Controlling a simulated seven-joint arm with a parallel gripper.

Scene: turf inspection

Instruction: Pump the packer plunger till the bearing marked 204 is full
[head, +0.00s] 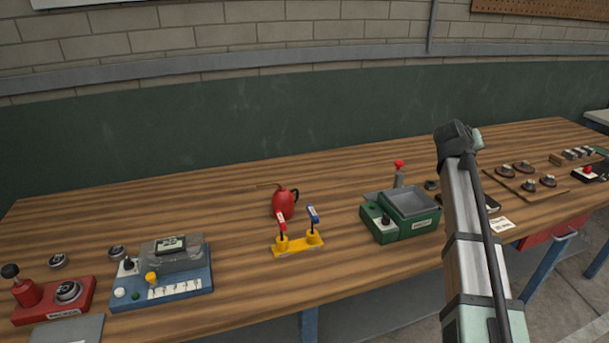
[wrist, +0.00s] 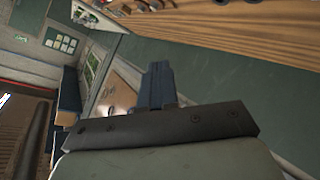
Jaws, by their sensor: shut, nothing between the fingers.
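The packer (head: 52,299) is a red block with a labelled front at the far left of the bench in the head view. Its plunger (head: 12,271) has a black knob and stands up over a red cylinder. A round metal bearing (head: 68,291) sits on the packer. Two more bearings lie on the bench behind, one at left (head: 58,261) and one further right (head: 117,252). No number is readable on any of them. My gripper (wrist: 158,70) is shut and empty in the wrist view, far from the packer. My raised arm stands at the right in the head view.
Right of the packer is a blue tester (head: 160,286). Further right are a red oil can (head: 284,202), a yellow lever stand (head: 298,245) and a green box (head: 400,216). A grey plate (head: 67,331) lies before the packer. Bare bench lies between oil can and tester.

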